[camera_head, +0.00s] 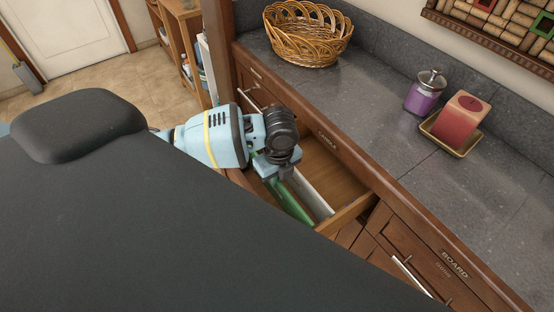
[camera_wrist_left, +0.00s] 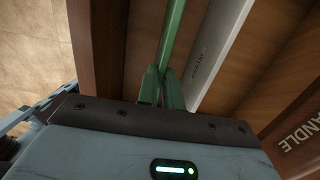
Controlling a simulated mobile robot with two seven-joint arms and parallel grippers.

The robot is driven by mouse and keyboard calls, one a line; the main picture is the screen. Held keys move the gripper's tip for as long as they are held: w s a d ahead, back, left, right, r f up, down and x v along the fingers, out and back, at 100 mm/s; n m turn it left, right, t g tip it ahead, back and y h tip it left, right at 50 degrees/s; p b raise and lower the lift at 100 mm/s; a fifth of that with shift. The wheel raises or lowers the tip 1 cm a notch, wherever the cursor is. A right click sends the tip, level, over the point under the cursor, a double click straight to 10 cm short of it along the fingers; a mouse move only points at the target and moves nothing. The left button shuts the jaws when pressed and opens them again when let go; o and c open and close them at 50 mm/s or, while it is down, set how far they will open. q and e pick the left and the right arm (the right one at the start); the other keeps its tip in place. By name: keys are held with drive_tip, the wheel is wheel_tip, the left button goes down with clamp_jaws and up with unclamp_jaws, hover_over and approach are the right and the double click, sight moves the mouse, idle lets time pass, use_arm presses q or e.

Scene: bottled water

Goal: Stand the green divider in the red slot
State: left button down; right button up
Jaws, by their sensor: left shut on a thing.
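The green divider (camera_head: 292,203) is a long thin strip inside the open wooden drawer (camera_head: 342,182). My left gripper (camera_head: 275,172) is over the drawer and is shut on the divider. In the left wrist view the green divider (camera_wrist_left: 175,38) runs away from between my two fingertips (camera_wrist_left: 162,85). It lies roughly parallel to a white divider (camera_head: 313,196) beside it, with a gap between them. The white divider also shows in the left wrist view (camera_wrist_left: 220,45). I cannot see a red slot in either view. My right gripper is not in view.
The drawer's side walls and front stand close around my left gripper. A grey counter (camera_head: 375,110) lies beside the drawer, with a wicker basket (camera_head: 305,40), a purple jar (camera_head: 424,95) and a red candle (camera_head: 462,120) on a tray.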

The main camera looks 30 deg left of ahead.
use_arm(q)
drive_tip(key=shift+f, duration=1)
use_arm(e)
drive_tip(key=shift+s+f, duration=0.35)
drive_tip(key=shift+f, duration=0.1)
use_arm(q)
drive_tip(key=c, duration=1.5)
unclamp_jaws()
